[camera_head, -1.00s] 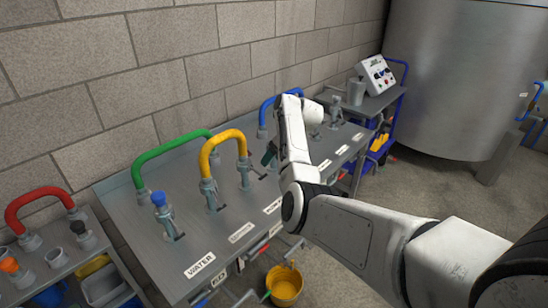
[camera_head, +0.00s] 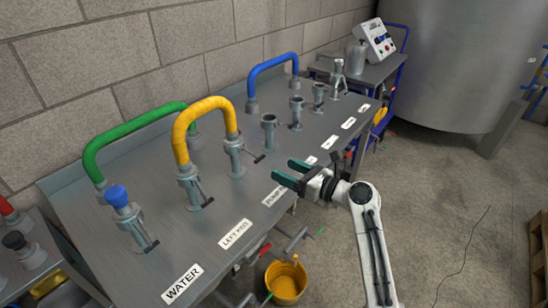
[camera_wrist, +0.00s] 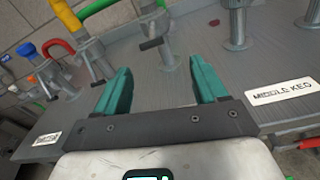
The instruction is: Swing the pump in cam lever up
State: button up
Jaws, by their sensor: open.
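The label in front of the yellow hose's right coupling (camera_head: 236,150) is too small to read surely as pump in. That coupling's cam lever (camera_head: 258,158) is a short dark handle sticking out low towards the bench front. In the wrist view the lever (camera_wrist: 152,43) shows beyond the fingertips, slightly left of the middle of the gap. My gripper (camera_head: 287,171) has teal fingers, open and empty, over the bench's front edge, to the right of the lever and apart from it. In the wrist view my gripper (camera_wrist: 163,78) has nothing between its fingers.
The yellow hose (camera_head: 205,103) arches to a left coupling with its own lever (camera_head: 207,201). A blue-capped port (camera_head: 118,197) stands further left. Open ports (camera_head: 269,130) stand to the right. A yellow bucket (camera_head: 286,284) sits below the bench front.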

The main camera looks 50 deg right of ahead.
aim_at(262, 159)
jog(key=shift+t, duration=0.3)
jog(key=w, duration=0.3)
jog(key=w+a, duration=0.1)
jog(key=w, duration=0.6)
jog(key=shift+w+a+r, duration=0.15)
jog(key=shift+a+r, duration=0.05)
jog(key=shift+r, duration=0.1)
jog(key=c, duration=1.3)
jog(key=shift+d, duration=0.15)
grip_shut()
